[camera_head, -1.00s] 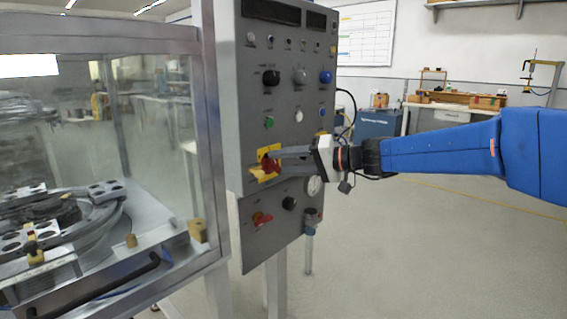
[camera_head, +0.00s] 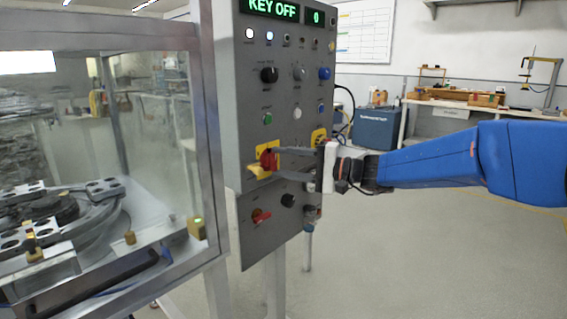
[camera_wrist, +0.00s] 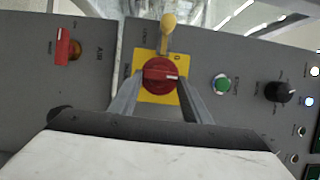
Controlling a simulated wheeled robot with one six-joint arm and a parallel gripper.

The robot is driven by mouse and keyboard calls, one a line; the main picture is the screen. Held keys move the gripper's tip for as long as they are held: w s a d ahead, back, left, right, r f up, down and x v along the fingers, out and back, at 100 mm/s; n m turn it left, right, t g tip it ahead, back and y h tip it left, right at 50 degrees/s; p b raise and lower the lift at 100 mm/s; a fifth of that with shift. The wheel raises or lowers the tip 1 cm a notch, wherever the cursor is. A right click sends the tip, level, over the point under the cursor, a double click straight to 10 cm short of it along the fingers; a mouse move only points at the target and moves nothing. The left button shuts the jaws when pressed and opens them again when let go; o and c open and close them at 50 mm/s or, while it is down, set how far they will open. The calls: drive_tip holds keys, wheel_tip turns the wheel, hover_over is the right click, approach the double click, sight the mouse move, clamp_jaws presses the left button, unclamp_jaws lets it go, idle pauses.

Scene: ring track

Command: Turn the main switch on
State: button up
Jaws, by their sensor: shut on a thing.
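The main switch (camera_head: 268,160) is a red rotary knob on a yellow plate on the grey control panel. It also shows in the wrist view as a red knob (camera_wrist: 160,75) with a pale mark pointing right. My gripper (camera_head: 277,162) reaches it from the right. In the wrist view, my gripper's fingers (camera_wrist: 159,92) lie on both sides of the red knob, shut on it. The panel display (camera_head: 275,9) is lit green and reads "KEY OFF", with a "0" beside it.
A glass enclosure (camera_head: 100,130) with a ring track stands left of the panel. A red lever (camera_head: 261,216) is below the switch, and a yellow tab (camera_wrist: 168,24) juts out beside the knob. Open floor (camera_head: 420,260) lies to the right.

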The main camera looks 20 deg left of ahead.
idle(0.3)
drive_tip(key=o, duration=1)
drive_tip(key=shift+o, duration=0.2)
drive_tip(key=d, duration=1.7)
drive_tip(key=shift+d, duration=0.25)
drive_tip(key=shift+f, duration=0.15)
drive_tip(key=s+d+f+t+h, duration=0.1)
drive_tip(key=s+d+f+h, duration=0.5)
drive_tip(key=s+d, duration=0.4)
drive_tip(key=s+d+f+t+h, duration=0.2)
drive_tip(key=s+d+f+h, duration=0.4)
drive_tip(key=d, duration=0.8)
drive_tip(key=s+d+f+t+h, duration=0.1)
drive_tip(key=s+d+f+h, duration=0.5)
drive_tip(key=s+d+f, duration=0.3)
drive_tip(key=s+d, duration=0.4)
drive_tip(key=s, duration=0.2)
drive_tip(key=shift+t, duration=0.4)
